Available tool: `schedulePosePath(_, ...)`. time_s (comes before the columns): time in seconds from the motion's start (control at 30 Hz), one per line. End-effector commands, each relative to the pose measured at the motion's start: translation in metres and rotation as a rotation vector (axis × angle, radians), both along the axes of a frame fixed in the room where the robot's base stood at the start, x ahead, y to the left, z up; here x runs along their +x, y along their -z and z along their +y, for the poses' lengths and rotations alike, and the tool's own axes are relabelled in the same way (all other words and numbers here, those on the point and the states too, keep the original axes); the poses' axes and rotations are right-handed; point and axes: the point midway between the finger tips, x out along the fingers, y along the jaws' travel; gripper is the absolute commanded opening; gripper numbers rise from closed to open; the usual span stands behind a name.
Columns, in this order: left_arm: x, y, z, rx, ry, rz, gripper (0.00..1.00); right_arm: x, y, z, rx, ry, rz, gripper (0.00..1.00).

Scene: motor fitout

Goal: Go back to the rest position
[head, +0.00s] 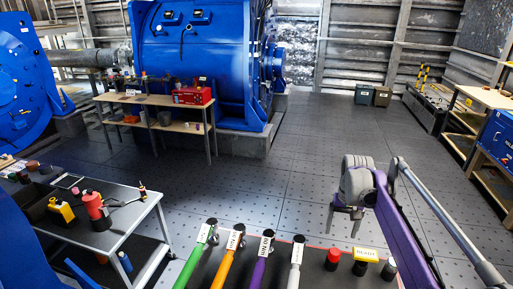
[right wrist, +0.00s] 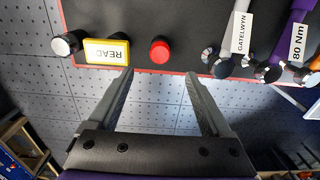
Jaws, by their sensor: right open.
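My right gripper (head: 345,222) is open and empty, its fingers pointing down beyond the far edge of a dark tool board (head: 312,275). In the right wrist view, the two fingers of my right gripper (right wrist: 158,82) are spread wide with nothing between them. Their tips are near the red-edged board (right wrist: 190,15), just short of the red cap (right wrist: 160,50) in the picture; whether they touch anything is unclear. My left gripper is not in view.
Torque wrenches with green (head: 191,262), orange (head: 224,268), purple (head: 257,270) and pale grey (head: 296,262) handles lie on the board. Beside them stand a red cap (head: 333,257) and a yellow-labelled item (head: 366,255). A grey cart (head: 120,232) stands left. Open floor (head: 290,190) lies beyond.

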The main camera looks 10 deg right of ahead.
Motion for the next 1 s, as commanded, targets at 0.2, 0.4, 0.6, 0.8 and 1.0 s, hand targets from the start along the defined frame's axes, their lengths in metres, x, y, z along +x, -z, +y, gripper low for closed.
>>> schedulePosePath(0.2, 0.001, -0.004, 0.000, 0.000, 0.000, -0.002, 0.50, -0.015, -0.011, 0.032, -0.016, -0.051, -0.040, 0.83)
schedulePosePath(0.4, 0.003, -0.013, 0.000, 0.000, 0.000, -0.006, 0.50, -0.061, -0.022, 0.099, -0.052, -0.171, -0.142, 0.83)
schedulePosePath(0.6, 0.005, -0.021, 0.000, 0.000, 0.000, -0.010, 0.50, -0.121, -0.014, 0.157, -0.084, -0.293, -0.254, 0.83)
schedulePosePath(0.8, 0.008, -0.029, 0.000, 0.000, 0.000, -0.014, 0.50, -0.184, 0.012, 0.199, -0.104, -0.408, -0.366, 0.83)
schedulePosePath(1.0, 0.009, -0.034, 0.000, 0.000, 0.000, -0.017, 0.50, -0.221, 0.038, 0.218, -0.116, -0.478, -0.441, 0.83)
